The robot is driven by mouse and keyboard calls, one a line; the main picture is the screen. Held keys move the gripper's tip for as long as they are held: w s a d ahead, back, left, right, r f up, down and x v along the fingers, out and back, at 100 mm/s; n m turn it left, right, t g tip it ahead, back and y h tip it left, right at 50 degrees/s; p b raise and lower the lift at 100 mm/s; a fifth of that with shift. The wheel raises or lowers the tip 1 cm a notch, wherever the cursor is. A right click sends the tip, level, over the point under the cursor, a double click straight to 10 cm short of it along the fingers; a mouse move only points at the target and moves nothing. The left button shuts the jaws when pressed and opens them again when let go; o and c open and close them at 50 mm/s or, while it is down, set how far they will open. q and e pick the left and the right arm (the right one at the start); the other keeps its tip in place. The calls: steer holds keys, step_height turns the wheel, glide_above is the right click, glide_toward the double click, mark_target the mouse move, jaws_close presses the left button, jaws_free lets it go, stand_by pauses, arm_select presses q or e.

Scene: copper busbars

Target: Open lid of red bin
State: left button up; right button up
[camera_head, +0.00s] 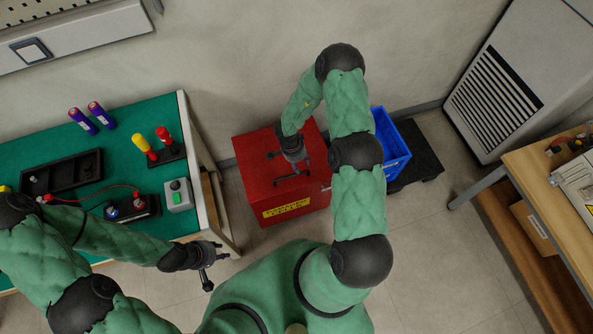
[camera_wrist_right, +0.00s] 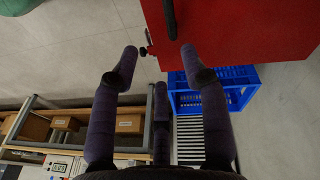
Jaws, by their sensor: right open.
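The red bin (camera_head: 254,180) stands on the floor in the middle of the head view, with its lid down and a yellow label on its front side. My right gripper (camera_head: 283,169) is open over the lid. In the right wrist view the red lid (camera_wrist_right: 250,30) fills the upper right, and its black handle (camera_wrist_right: 170,18) lies just beyond and between the two spread fingertips of my right gripper (camera_wrist_right: 160,52). I see no contact with the handle. My left gripper (camera_head: 218,269) is empty with its fingers apart, near the green table's right front corner.
The green-topped table (camera_head: 112,180) with tools is at left. A wooden bench (camera_head: 545,175) and white cabinet (camera_head: 515,75) are at right. Floor in front right is clear.

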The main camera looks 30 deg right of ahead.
steer(key=f+m+b, duration=0.1)
steer(key=f, duration=0.2)
steer(key=f+m+y+b, duration=0.1)
steer(key=f+m, duration=0.1)
steer(key=f, duration=0.1)
steer(key=w+f+m+g+y+b, duration=0.1)
steer(key=f, duration=0.1)
steer(key=shift+a+f, duration=0.3)
steer(key=shift+f, duration=0.1)
stand_by(0.3)
jaws_close()
